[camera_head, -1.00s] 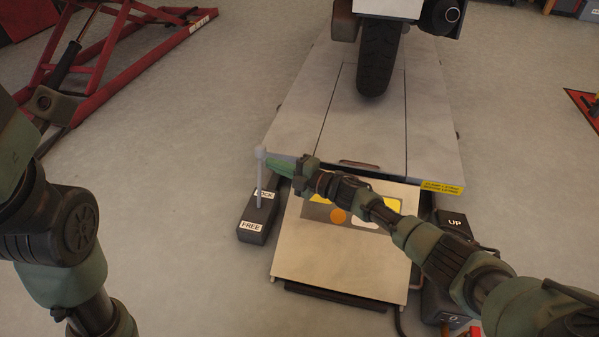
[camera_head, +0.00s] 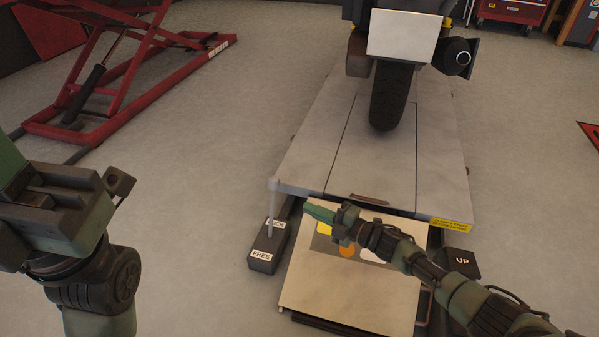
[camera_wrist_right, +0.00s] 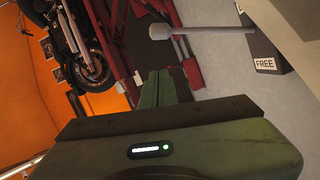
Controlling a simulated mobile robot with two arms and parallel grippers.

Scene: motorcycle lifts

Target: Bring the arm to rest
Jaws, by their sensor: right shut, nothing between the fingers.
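My right arm comes in from the lower right of the head view. Its right gripper (camera_head: 318,213) has green fingers that are shut with nothing between them. It is just right of the upright grey lever (camera_head: 270,208) and apart from it. The lever stands on a dark block (camera_head: 264,252) marked LOCK and FREE. In the right wrist view the shut fingers (camera_wrist_right: 158,88) show in the middle, with the lever (camera_wrist_right: 190,31) above them. My left arm shows at the left edge of the head view; its fingers are not in view.
A motorcycle lift platform (camera_head: 310,150) carries a motorcycle, seen from its rear tyre (camera_head: 391,95). A lower panel (camera_head: 345,295) lies under my right gripper. A pedal marked UP (camera_head: 462,262) is at the right. A red lift frame (camera_head: 130,60) stands back left. Open floor lies between.

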